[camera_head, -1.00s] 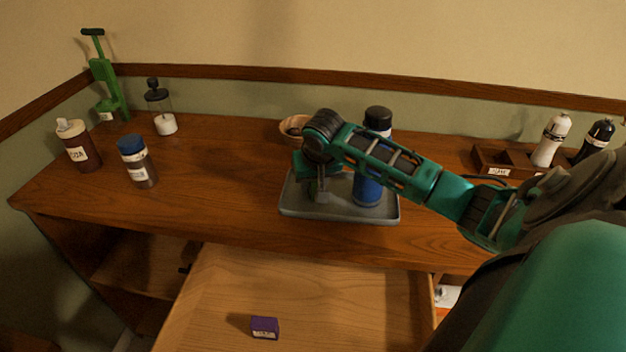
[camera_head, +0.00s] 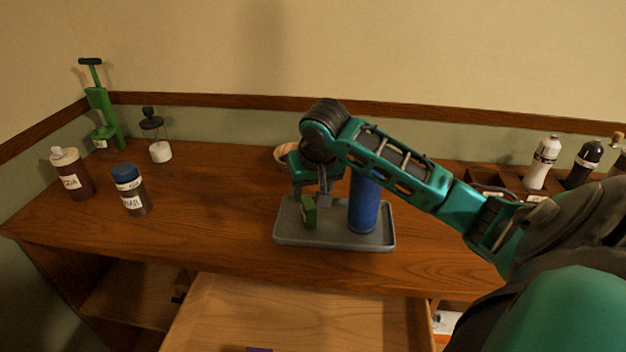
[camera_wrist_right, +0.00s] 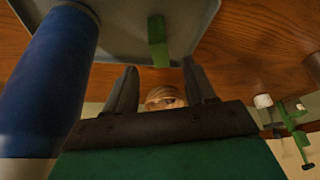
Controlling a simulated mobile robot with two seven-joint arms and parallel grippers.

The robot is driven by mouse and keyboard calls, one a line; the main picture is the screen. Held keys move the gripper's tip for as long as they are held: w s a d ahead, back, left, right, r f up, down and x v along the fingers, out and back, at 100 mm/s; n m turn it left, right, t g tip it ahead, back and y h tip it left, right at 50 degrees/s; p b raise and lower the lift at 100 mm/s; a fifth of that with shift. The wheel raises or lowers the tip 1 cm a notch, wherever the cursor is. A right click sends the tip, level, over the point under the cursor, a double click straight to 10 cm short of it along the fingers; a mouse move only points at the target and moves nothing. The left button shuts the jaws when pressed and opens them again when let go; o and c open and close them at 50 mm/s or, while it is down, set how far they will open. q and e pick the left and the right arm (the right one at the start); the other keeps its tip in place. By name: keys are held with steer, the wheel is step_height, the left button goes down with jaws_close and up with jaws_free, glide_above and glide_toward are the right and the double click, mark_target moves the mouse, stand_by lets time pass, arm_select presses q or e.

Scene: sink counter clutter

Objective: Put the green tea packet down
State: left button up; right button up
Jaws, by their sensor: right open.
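The green tea packet (camera_head: 309,212) stands on the grey tray (camera_head: 262,240), left of a blue cylinder. It also shows in the right wrist view (camera_wrist_right: 157,40), beyond the fingertips. My right gripper (camera_head: 323,200) is open just above the packet, and its fingers (camera_wrist_right: 160,85) are spread with nothing between them. The packet looks apart from the fingers. My left gripper is not in view.
The blue cylinder (camera_head: 363,206) stands on the tray close beside my right gripper. A wooden bowl (camera_head: 284,155) sits behind it. The open drawer (camera_head: 290,310) is in front. Labelled bottles (camera_head: 130,190) stand at the left; the counter between is clear.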

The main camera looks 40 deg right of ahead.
steer(key=shift+v, duration=1.8)
steer(key=shift+a+f, duration=0.1)
